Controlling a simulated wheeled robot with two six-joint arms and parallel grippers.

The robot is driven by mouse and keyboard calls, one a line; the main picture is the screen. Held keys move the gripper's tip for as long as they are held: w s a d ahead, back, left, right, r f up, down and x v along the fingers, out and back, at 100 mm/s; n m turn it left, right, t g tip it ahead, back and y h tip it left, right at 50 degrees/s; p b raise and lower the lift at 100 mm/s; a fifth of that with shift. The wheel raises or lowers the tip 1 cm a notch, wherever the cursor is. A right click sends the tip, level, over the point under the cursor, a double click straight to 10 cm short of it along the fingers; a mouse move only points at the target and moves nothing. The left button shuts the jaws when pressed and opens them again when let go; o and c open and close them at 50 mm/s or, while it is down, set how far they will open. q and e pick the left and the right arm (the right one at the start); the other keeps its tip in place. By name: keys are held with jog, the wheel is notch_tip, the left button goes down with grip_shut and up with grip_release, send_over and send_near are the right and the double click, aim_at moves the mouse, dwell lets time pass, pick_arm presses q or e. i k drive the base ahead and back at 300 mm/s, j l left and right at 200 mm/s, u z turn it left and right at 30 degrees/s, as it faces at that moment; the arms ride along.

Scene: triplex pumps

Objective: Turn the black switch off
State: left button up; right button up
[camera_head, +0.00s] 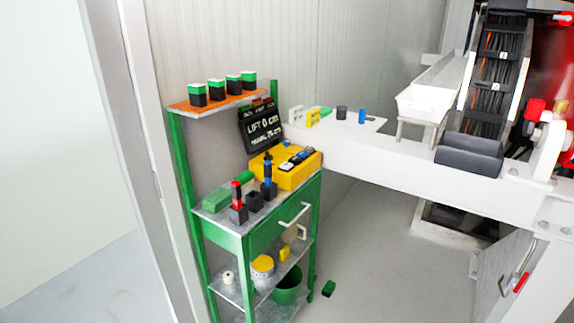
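I cannot single out a black switch with certainty. A yellow box (272,174) sits on top of the green cart (229,243), with small dark, blue and white parts on its upper face that are too small to make out. Black holders stand in front of it, one with a red and black item (237,195) upright in it and one with a blue and black item (268,172). Neither of my grippers shows in the head view.
Several green and black blocks (216,90) stand on the upper shelf. A white beam (390,160) extends right from the cart.

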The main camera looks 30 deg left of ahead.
aim_at(268, 156)
jog(key=i+l+u, duration=0.2)
jog(key=i, duration=0.2)
jog(key=i+l+u, duration=0.15)
jog(key=i, duration=0.25)
jog(key=l, duration=0.1)
